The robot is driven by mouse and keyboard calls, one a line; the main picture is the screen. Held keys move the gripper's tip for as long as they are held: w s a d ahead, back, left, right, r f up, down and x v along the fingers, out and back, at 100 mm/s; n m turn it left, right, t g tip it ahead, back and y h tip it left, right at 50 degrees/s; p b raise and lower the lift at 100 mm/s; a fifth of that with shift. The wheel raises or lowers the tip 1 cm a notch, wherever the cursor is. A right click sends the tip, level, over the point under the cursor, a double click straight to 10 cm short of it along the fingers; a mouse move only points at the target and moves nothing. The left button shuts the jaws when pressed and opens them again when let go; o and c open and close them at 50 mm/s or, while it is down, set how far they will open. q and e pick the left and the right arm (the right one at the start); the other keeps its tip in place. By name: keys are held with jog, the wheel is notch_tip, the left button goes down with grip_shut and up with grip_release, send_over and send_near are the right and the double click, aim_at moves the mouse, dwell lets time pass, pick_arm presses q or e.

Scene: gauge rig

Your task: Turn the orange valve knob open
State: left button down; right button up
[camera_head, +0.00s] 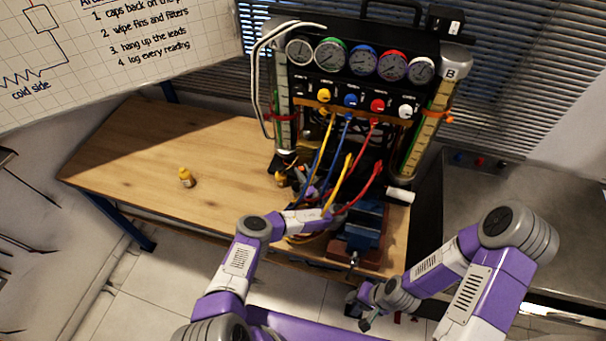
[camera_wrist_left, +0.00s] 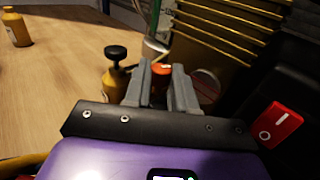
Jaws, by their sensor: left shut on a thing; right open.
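In the left wrist view the orange valve knob (camera_wrist_left: 161,69) sits between the two grey fingers of my left gripper (camera_wrist_left: 161,88). The fingers are shut on it and hide its sides; only its top and a strip of its front show. My right gripper (camera_head: 361,311) is open and empty, low in front of the vise, away from the rig.
A brass canister with a black knob (camera_wrist_left: 115,70) stands just left of the fingers. A red switch (camera_wrist_left: 281,125) is at the right. Hoses (camera_head: 341,182) hang from the gauge panel (camera_head: 360,85). A blue vise (camera_head: 362,228) and yellow bottle (camera_head: 186,178) stand on the wooden bench (camera_head: 130,150), clear at left.

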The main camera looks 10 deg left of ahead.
pick_arm(q)
jog(key=shift+n+g+y, duration=0.3)
jog(key=shift+g, duration=0.1)
jog(key=c, duration=0.9)
grip_release()
